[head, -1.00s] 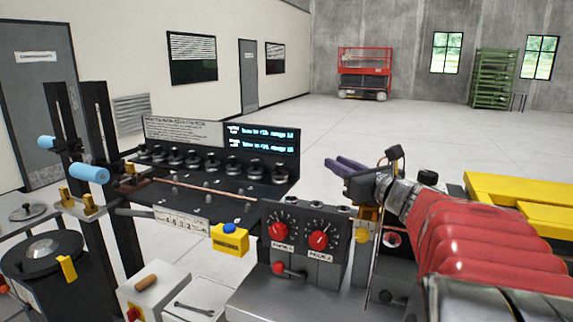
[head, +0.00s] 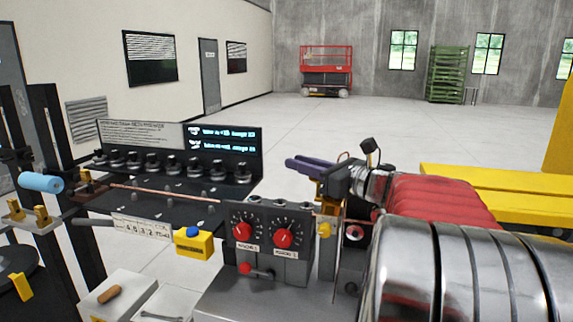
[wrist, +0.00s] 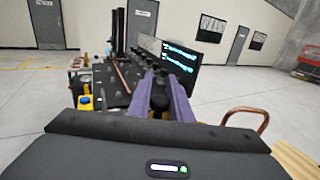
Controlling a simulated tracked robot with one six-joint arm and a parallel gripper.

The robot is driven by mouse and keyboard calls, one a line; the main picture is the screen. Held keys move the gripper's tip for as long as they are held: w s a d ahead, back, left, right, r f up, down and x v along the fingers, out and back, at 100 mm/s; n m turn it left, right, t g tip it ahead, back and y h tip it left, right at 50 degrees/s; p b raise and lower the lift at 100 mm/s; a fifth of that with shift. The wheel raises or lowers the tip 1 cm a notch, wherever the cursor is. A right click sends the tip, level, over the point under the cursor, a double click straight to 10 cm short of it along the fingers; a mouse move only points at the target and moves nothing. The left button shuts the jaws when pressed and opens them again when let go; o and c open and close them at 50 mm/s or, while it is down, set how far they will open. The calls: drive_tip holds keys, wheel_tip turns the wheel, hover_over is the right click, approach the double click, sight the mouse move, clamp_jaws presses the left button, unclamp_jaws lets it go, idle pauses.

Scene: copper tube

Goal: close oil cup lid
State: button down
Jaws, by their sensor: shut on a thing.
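My gripper (head: 291,166) has purple fingers pointing left, above and behind the right end of the machine. In the wrist view my gripper (wrist: 160,85) has a dark rounded thing (wrist: 159,97) between its fingers. Its exact shape is hard to make out, and it does not show in the head view. A row of several dark knob-topped cups (head: 169,161) stands along the machine's back, left of my gripper. I cannot tell for sure which part is the oil cup lid. A yellow box with a blue dome (head: 193,232) sits at the machine's front left.
A copper tube (head: 150,194) runs along the machine. A block with two red dials (head: 264,238) stands at the front, and a display panel (head: 223,138) behind the cups. Yellow bars (head: 500,185) lie at right.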

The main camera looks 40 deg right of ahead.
drive_tip(key=shift+y, duration=0.3)
drive_tip(key=c, duration=1.7)
unclamp_jaws()
drive_tip(key=shift+o, duration=0.2)
wheel_tip(320, 180, up, 10)
